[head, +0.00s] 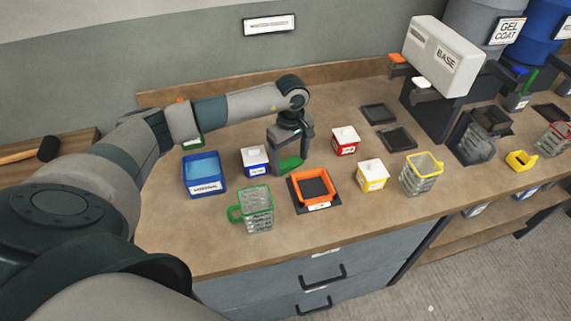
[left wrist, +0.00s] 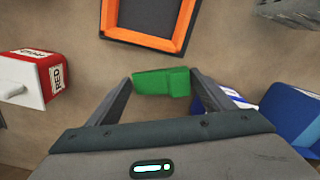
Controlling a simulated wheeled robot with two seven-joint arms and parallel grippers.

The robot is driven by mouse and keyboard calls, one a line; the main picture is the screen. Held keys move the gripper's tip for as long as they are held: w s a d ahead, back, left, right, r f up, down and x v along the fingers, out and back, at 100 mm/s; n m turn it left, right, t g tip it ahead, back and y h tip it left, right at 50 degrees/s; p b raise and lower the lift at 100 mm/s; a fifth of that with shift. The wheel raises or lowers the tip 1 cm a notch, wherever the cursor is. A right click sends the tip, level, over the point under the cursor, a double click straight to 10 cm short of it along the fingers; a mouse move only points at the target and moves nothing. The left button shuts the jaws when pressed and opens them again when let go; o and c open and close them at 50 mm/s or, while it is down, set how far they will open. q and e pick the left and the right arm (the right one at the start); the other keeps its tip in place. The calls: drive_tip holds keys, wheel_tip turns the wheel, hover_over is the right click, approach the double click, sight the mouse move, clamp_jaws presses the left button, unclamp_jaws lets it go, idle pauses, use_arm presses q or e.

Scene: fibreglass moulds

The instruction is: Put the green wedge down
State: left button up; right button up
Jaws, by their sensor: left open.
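The green wedge (head: 290,164) appears to lie on the brown bench between the blue-labelled pot and the red-labelled pot, behind the orange-rimmed tray. My left gripper (head: 290,150) points down over it with its fingers low, one on each side. In the left wrist view the wedge (left wrist: 160,82) sits between the fingertips (left wrist: 162,78). The jaws are open, and I cannot tell whether a finger still touches the wedge. The fingers hide part of the wedge in the head view. My right gripper is not in view.
The orange-rimmed tray (head: 297,197) is in front. The white pot with a blue label (head: 254,160) and blue tub (head: 204,175) stand left; the red-labelled pot (head: 345,141) and yellow-labelled pot (head: 372,176) stand right. A green-handled clear jug (head: 257,210) is near the front edge.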

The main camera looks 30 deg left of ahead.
sight(290, 164)
use_arm(q)
drive_tip(key=c, duration=0.8)
drive_tip(key=shift+r, duration=0.15)
drive_tip(key=shift+w+r+b, duration=0.1)
drive_tip(key=shift+r+b, duration=0.4)
drive_tip(key=shift+b, duration=0.05)
wheel_tip(290, 164, up, 2)
drive_tip(key=shift+r+b, duration=0.15)
drive_tip(key=shift+b, duration=0.65)
drive_tip(key=d+r+b, duration=0.4)
drive_tip(key=d+r, duration=0.3)
drive_tip(key=d, duration=0.4)
drive_tip(key=shift+s+d+r+b, duration=0.25)
drive_tip(key=shift+d+b, duration=0.05)
drive_tip(key=shift+d, duration=0.05)
